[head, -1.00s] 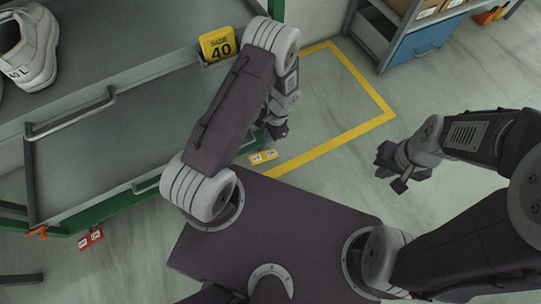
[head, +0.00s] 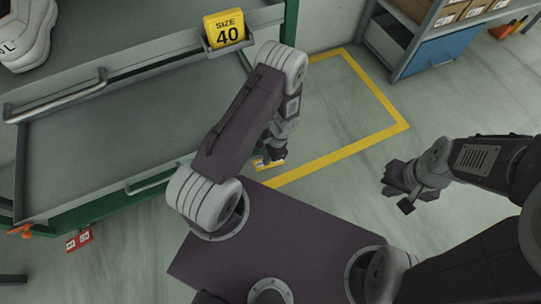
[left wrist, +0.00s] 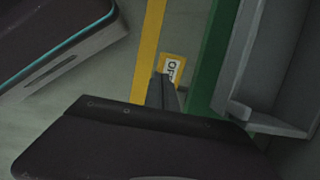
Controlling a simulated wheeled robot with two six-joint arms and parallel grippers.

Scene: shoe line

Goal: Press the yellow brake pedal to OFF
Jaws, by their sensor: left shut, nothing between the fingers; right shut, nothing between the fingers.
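The yellow brake pedal (head: 268,164) is low at the cart's near right corner in the head view, partly hidden by my left gripper (head: 272,153). In the left wrist view a yellow plate with dark letters on white, apparently OFF, is the pedal (left wrist: 173,66). My left gripper (left wrist: 162,84) is shut and empty there, its tips at the plate's lower edge in the picture. I cannot tell whether they touch it. My right gripper (head: 403,187) is shut and empty over the floor on the right, far from the pedal.
The grey cart with green frame (head: 125,210) fills the left. A red pedal (head: 78,241) is at its other lower corner. A white shoe (head: 28,38) and a yellow SIZE 40 sign (head: 225,30) are above. A shelf with a blue bin (head: 440,52) stands back right.

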